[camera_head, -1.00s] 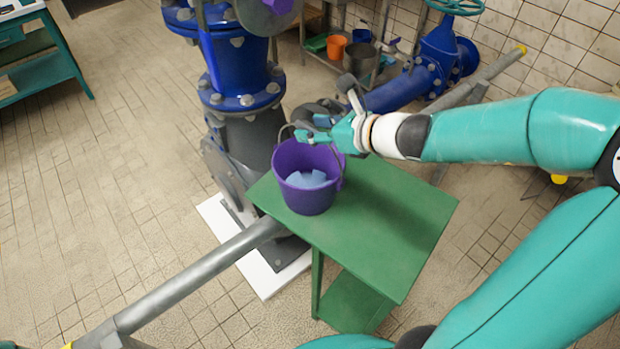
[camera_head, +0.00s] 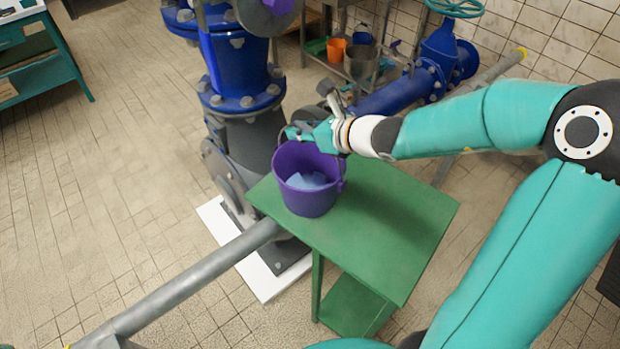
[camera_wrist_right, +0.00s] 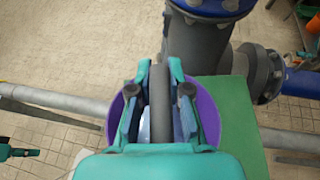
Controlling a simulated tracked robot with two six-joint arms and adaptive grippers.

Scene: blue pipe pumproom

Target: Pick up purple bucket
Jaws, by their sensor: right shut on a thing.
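The purple bucket (camera_head: 308,200) stands upright at the left end of the green table (camera_head: 400,225), with light blue cloth-like contents (camera_head: 305,181) inside. In the right wrist view, the gripper fingers (camera_wrist_right: 158,108) are over the bucket, whose purple rim (camera_wrist_right: 208,115) shows on both sides.
A large blue and grey valve pipe (camera_head: 240,75) stands close behind the bucket, on the left. A grey pipe (camera_head: 190,280) runs low at the front left. A rack at the back holds an orange bucket (camera_head: 336,50).

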